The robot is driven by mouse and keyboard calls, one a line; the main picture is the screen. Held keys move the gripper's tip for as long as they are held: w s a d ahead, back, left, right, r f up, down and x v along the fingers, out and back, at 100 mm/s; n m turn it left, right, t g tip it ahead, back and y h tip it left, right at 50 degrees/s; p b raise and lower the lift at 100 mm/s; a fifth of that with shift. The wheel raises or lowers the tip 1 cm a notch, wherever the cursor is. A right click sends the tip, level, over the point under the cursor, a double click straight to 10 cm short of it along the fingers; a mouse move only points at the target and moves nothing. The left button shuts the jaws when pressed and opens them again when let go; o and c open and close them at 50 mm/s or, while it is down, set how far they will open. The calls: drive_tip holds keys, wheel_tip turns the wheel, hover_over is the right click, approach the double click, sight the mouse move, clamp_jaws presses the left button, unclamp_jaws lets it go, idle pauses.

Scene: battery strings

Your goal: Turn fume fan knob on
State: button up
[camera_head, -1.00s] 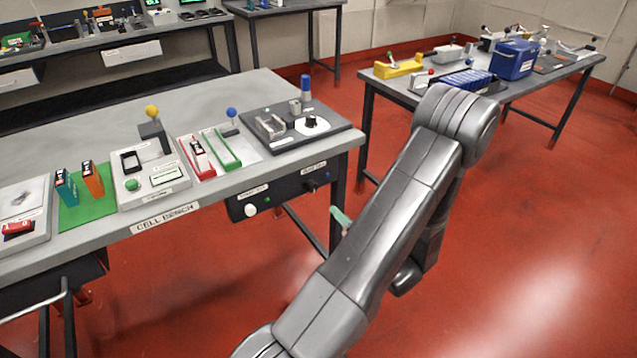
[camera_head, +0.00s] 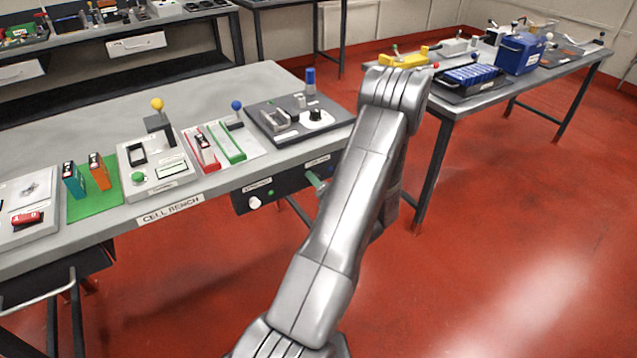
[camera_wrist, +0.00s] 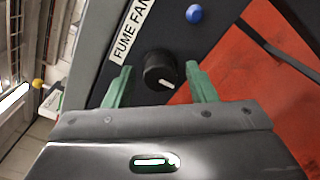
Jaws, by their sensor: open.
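The fume fan knob (camera_wrist: 160,71) is a round black knob with a white pointer mark, on a dark panel below the label "FUME FAN" (camera_wrist: 132,28) in the wrist view. My gripper (camera_wrist: 161,78) is open, its two green fingers on either side of the knob, with gaps visible on both sides. The pointer slants toward the right finger. In the head view, one green finger of my gripper (camera_head: 316,181) shows in front of the panel under the bench's right end. The arm hides the knob there.
A blue button (camera_wrist: 194,14) sits on the panel near the knob. The cell bench (camera_head: 230,183) carries several fixtures above. A white knob (camera_head: 254,203) is on the panel's left part. A second table (camera_head: 470,98) stands to the right, with open red floor in front.

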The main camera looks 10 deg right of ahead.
drive_tip(key=shift+c, duration=0.4)
drive_tip(key=c, duration=0.9)
drive_tip(key=shift+f+n+b, duration=0.15)
drive_tip(key=shift+n+b, duration=0.15)
drive_tip(key=shift+b, duration=0.2)
drive_tip(key=n+b, duration=1.7)
drive_tip(key=b, duration=0.4)
drive_tip(key=shift+b, duration=0.35)
drive_tip(key=shift+n, duration=0.3)
